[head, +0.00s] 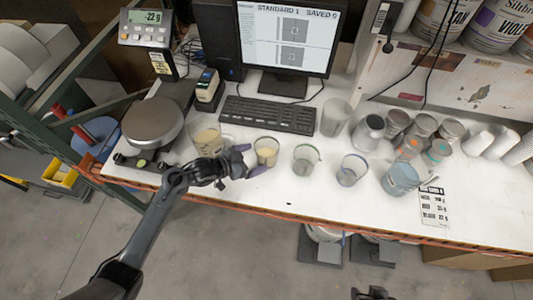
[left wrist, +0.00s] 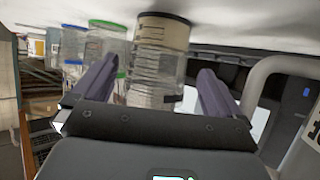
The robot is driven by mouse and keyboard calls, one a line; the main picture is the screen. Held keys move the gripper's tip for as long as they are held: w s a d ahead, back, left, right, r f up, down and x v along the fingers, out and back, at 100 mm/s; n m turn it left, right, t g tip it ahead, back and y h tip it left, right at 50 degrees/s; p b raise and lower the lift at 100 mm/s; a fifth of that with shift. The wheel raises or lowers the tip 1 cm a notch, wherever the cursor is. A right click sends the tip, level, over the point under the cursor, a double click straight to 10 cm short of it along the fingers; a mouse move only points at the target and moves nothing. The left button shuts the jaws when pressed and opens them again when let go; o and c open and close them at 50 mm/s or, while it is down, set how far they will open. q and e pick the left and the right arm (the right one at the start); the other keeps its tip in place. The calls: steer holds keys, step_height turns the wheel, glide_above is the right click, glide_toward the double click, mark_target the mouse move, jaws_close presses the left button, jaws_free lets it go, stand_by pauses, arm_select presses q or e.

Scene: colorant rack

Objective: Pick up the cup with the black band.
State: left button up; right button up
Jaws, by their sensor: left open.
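The cup with the black band (head: 266,151) is clear with tan contents and stands on the white table. In the left wrist view the black-banded cup (left wrist: 160,45) appears between and beyond the two fingers. My left gripper (head: 250,160) is open, with its purple-grey fingers pointing at the cup from the left. In the left wrist view the gripper (left wrist: 155,88) has nothing clamped in it. I cannot tell whether a finger touches the cup. A dark part of my right gripper (head: 372,293) shows at the bottom edge, its jaws unclear.
A green-banded cup (head: 306,160) and a blue-banded cup (head: 352,170) stand to the right. A larger tan-filled container (head: 207,141) is behind my left wrist. The keyboard (head: 268,115) lies behind the cup. The table's front edge (head: 300,215) is close.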

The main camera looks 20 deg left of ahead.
mark_target(267, 153)
arm_select(q)
steer(key=shift+x, duration=2.55)
steer(key=shift+c, duration=0.2)
steer(key=c, duration=0.7)
steer(key=shift+c, duration=0.5)
steer(key=shift+r, duration=0.15)
